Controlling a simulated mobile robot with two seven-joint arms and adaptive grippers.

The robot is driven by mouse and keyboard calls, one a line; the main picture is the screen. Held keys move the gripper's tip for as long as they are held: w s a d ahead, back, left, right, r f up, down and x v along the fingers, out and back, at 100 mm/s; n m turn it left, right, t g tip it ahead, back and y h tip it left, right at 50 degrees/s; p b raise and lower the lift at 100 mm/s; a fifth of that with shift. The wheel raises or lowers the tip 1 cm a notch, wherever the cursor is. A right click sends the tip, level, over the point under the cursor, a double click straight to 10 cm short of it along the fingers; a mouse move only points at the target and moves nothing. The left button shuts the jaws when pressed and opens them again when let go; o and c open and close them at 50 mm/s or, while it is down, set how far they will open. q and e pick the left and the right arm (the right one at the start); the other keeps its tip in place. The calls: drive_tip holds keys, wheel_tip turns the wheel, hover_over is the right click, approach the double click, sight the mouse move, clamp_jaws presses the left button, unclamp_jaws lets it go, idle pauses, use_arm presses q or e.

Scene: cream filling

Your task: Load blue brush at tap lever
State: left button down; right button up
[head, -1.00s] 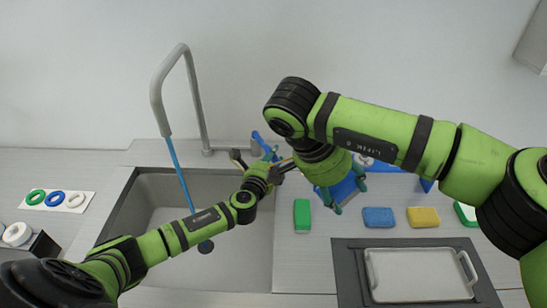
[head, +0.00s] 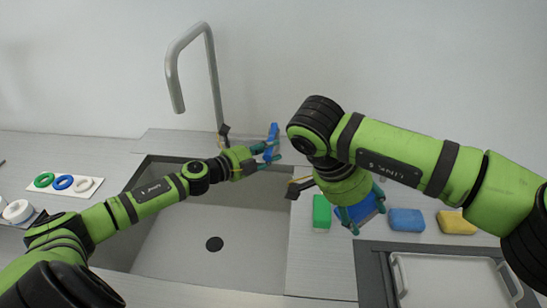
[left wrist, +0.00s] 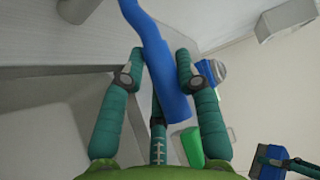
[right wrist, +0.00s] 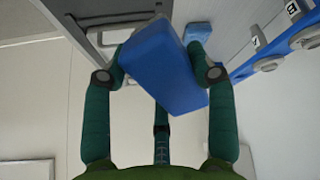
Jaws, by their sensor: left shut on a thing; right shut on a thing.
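The grey tap (head: 208,75) stands behind the sink, and no water shows under its spout. The blue tap lever (head: 272,130) sticks up at the sink's right rear. My left gripper (head: 268,150) is at the lever; in the left wrist view the blue lever (left wrist: 165,75) passes between the fingers, which are shut on it. My right gripper (head: 363,214) hangs over the counter right of the sink, shut on a blue block-shaped thing (right wrist: 162,65), apparently the blue brush. In the head view, that blue thing (head: 358,208) is partly hidden by the gripper and bristles cannot be made out.
The sink (head: 150,245) has a dark drain. A green block (head: 321,211) stands close left of my right gripper. Blue (head: 406,220) and yellow (head: 456,222) sponges lie further right, behind a handled tray (head: 400,292). Coloured rings lie on a white card (head: 90,191) at left.

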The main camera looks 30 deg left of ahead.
idle(0.3)
use_arm(q)
drive_tip(key=c, duration=0.9)
unclamp_jaws()
drive_tip(key=shift+o, duration=0.2)
drive_tip(key=shift+a, duration=0.1)
drive_tip(key=shift+s, duration=0.15)
drive_tip(key=shift+s+a, duration=0.1)
drive_tip(key=shift+s, duration=0.2)
drive_tip(key=v, duration=1.1)
drive_tip(key=shift+a+r, duration=0.1)
